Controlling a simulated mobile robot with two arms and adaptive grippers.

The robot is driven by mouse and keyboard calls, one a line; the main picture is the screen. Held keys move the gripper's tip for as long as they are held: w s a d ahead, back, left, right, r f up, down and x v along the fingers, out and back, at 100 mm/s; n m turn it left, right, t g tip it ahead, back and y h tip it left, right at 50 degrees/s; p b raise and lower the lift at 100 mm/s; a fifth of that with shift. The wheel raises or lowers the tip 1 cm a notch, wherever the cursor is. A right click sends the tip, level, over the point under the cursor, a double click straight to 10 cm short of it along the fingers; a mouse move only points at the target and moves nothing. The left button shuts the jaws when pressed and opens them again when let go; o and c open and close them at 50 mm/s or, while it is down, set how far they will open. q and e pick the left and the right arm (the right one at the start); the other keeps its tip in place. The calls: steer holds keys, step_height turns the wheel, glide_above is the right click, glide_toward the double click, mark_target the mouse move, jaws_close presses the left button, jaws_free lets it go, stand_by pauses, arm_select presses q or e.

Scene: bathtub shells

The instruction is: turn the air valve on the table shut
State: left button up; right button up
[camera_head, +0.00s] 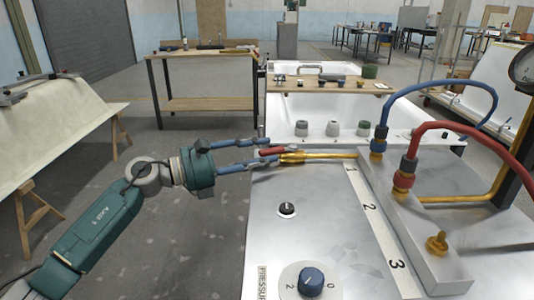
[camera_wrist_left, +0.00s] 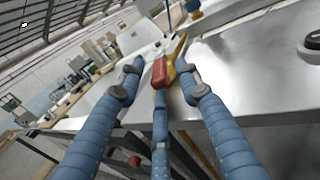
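The air valve is a brass fitting (camera_head: 298,157) at the left end of a brass pipe, at the far left edge of the metal table (camera_head: 290,245). Its red handle (camera_head: 272,152) points left, roughly in line with the pipe. In the left wrist view the red handle (camera_wrist_left: 160,73) lies between the fingers, with the brass valve (camera_wrist_left: 177,50) behind it. My left gripper (camera_head: 268,150) has its blue fingers spread around the handle. I cannot tell whether any finger touches it; the middle finger (camera_wrist_left: 160,118) ends close to it. My right gripper is in neither view.
A metal manifold block (camera_head: 415,235) with a blue hose (camera_head: 440,83) and a red hose (camera_head: 450,125) stands right of the valve. A dial knob (camera_head: 311,281) and a small black knob (camera_head: 287,209) are on the tabletop. The floor left of the table is clear.

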arm_select(q)
steer(key=v, duration=1)
steer(key=shift+s+a, duration=0.1)
steer(key=shift+a, duration=0.05)
